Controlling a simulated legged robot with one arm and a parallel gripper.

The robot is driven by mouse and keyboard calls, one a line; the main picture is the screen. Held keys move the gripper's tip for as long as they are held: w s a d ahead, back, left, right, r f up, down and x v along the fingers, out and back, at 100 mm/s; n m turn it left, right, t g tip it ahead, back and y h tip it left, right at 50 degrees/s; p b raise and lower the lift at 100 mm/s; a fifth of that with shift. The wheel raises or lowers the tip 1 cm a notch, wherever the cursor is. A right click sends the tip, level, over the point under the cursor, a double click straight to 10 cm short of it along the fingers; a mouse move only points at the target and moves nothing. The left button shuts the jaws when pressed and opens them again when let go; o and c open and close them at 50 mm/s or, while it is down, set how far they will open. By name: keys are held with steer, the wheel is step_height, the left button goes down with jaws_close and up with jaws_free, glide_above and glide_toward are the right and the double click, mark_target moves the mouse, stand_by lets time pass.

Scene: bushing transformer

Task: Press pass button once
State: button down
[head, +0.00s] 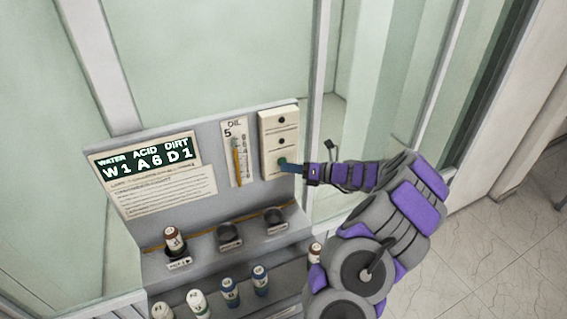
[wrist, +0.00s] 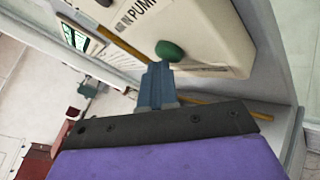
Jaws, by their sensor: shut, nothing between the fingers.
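A cream control box (head: 266,132) is fixed at the right end of the grey panel. It has two small dark round spots above and a green button (head: 282,162) low on its face. The green button also shows in the wrist view as a rounded knob (wrist: 169,50), with the word PUMP printed on the box above it and a small unreadable label to its right. I cannot read the word pass anywhere. My gripper (head: 288,167) is shut and empty. Its tips (wrist: 158,68) are right at the green button; whether they touch it I cannot tell.
The panel carries a sign (head: 150,165) reading WATER ACID DIRT, W1 A6 D1, and an OIL gauge (head: 238,155). Several bottles stand on the lower shelf. Open floor (head: 500,240) lies right.

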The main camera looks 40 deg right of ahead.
steer(key=shift+s+a, duration=0.1)
steer(key=shift+s, duration=0.15)
steer(key=s+a+p, duration=0.1)
steer(key=s+p, duration=0.3)
steer(key=s, duration=0.2)
steer(key=shift+a, duration=0.2)
steer(key=shift+w, duration=0.1)
stand_by(0.9)
